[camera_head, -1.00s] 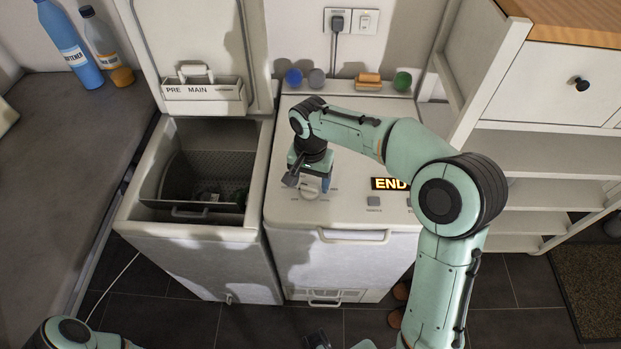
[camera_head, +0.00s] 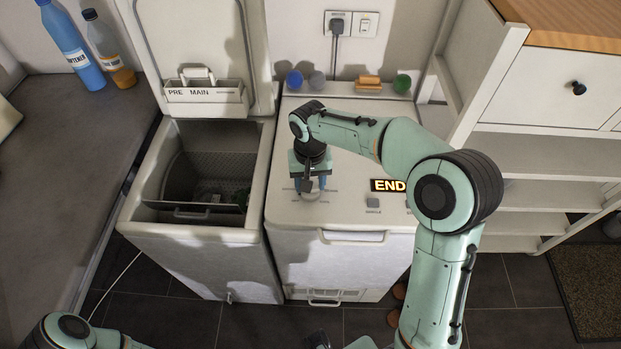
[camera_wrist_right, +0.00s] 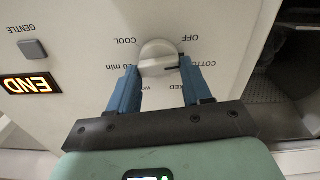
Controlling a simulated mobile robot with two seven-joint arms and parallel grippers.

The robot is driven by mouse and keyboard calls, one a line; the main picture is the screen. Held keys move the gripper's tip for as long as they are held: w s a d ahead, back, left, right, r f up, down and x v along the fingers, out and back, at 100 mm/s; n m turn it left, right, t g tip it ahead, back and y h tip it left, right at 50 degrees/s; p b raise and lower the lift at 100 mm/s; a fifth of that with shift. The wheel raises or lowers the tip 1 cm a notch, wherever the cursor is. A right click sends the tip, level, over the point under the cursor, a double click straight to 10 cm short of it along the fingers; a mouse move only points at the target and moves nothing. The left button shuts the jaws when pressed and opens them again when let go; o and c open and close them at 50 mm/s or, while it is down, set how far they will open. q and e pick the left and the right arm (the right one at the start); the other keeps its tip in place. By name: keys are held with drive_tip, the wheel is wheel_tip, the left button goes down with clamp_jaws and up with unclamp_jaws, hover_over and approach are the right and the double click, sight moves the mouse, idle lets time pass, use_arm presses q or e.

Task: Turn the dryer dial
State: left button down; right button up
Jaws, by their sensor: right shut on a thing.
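The dryer (camera_head: 345,165) is the closed white top-loader on the right, with a lit END display (camera_head: 388,185). Its round white dial (camera_head: 310,197) is on the top panel near the front left; it also shows in the right wrist view (camera_wrist_right: 158,52). My right gripper (camera_head: 310,187) points down at it. In the right wrist view its two blue fingers (camera_wrist_right: 158,68) are on opposite sides of the dial, shut on it. Labels such as OFF, COOL and COTTON ring the dial, upside down there. I cannot tell which label it points at. My left gripper is out of view.
The open washer (camera_head: 190,235) stands directly left of the dryer, its lid raised. Coloured balls and a brush (camera_head: 368,82) sit along the dryer's back. Bottles (camera_head: 75,45) stand on the left counter. White shelves (camera_head: 540,150) are at the right.

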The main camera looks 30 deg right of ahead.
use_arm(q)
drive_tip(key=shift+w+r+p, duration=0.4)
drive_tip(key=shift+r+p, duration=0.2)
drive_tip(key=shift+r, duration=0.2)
use_arm(e)
drive_tip(key=n, duration=0.5)
drive_tip(key=shift+a, duration=0.1)
drive_tip(key=shift+n, duration=0.3)
drive_tip(key=o, duration=1.1)
drive_tip(key=shift+c, duration=0.2)
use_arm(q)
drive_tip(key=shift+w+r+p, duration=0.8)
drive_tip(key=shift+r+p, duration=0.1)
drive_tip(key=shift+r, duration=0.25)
use_arm(e)
wheel_tip(320, 180, up, 13)
drive_tip(key=shift+r, duration=0.2)
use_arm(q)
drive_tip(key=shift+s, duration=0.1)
